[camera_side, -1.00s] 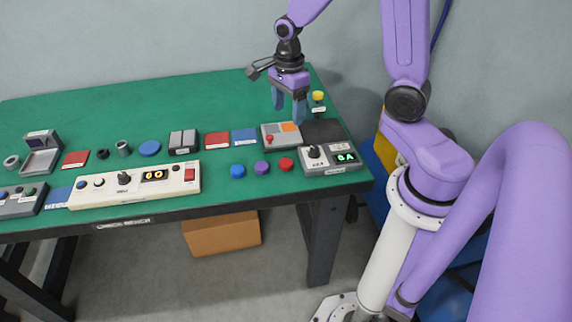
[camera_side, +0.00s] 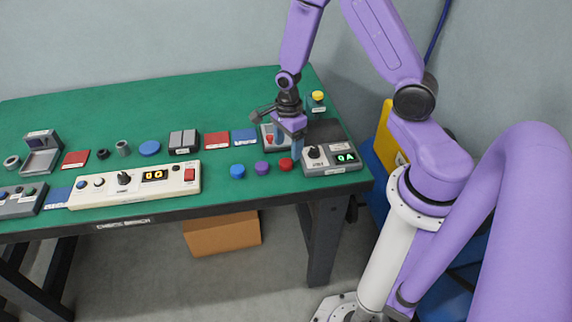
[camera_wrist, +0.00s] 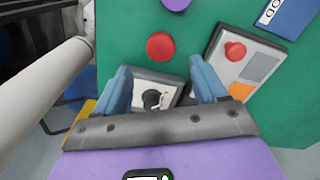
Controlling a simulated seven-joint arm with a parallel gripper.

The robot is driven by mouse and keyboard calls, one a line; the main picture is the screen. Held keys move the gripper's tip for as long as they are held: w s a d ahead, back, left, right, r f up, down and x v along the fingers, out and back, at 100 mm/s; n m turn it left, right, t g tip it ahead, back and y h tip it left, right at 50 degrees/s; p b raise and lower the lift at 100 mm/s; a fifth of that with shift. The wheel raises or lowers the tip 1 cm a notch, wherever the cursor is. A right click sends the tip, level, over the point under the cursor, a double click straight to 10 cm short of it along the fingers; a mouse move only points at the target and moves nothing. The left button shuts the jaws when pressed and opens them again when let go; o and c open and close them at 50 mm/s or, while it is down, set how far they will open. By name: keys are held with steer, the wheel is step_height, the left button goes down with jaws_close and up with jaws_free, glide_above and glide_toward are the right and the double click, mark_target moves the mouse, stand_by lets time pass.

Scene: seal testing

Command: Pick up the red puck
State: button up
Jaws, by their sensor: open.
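The red puck (camera_side: 286,164) stands upright on the green bench top near its front edge, at the right end of a row with a purple puck (camera_side: 262,168) and a blue puck (camera_side: 238,171). My gripper (camera_side: 284,143) is open and empty, low over the bench just behind and above the red puck. In the wrist view the red puck (camera_wrist: 160,46) lies beyond the fingertips, roughly centred between the blue fingers of my gripper (camera_wrist: 160,72). It is not between the pads. Whether a finger touches it cannot be told.
A grey box with a dial and green display (camera_side: 330,158) stands just right of the red puck. A panel with a red knob (camera_wrist: 237,70) lies close behind, partly hidden by my gripper in the side view. A yellow button (camera_side: 318,97) stands behind.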

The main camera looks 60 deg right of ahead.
mark_target(286, 162)
steer(key=shift+w+a+f, duration=0.1)
steer(key=shift+f, duration=1.35)
steer(key=shift+w+a+f, duration=0.1)
steer(key=shift+f, duration=1.3)
steer(key=shift+c, duration=0.3)
steer(key=c, duration=1.1)
steer(key=shift+r, duration=0.2)
